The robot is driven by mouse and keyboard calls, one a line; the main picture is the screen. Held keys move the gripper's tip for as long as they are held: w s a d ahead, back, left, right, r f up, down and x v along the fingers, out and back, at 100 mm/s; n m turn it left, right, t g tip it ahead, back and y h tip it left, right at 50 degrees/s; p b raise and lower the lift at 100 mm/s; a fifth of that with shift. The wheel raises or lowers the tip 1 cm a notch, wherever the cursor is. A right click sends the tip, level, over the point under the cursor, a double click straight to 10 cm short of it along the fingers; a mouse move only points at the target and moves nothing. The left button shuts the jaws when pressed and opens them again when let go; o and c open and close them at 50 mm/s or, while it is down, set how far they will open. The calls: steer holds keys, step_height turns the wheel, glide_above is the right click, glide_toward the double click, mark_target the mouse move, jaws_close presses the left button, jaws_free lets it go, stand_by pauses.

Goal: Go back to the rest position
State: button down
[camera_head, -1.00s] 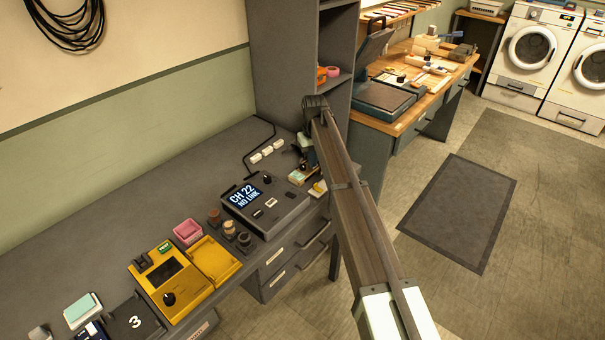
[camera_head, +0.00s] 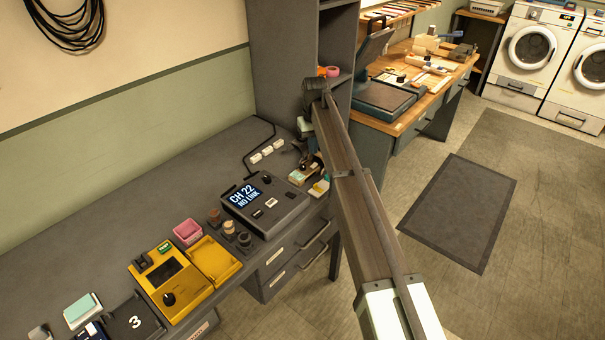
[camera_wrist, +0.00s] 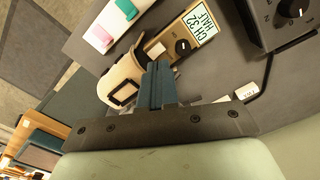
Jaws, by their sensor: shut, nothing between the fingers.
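My gripper (camera_wrist: 158,78) shows in the wrist view as blue-grey fingers that are shut and empty. It is over the grey bench (camera_head: 130,185), beside a beige rounded object with a dark opening (camera_wrist: 120,88) and a small meter reading "CH 32 HALF" (camera_wrist: 200,30). I cannot tell the exact height above them. In the head view my arm reaches from the bottom right up to the right end of the bench. The fingertips are hard to make out there, partly behind the arm.
A dark box reading "CH 22 NO LINK" (camera_head: 265,205) stands left of the arm. A grey shelf unit (camera_head: 290,60) rises behind the arm. The floor mat (camera_head: 460,213) at right is clear.

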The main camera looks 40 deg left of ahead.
steer(key=shift+r, duration=0.65)
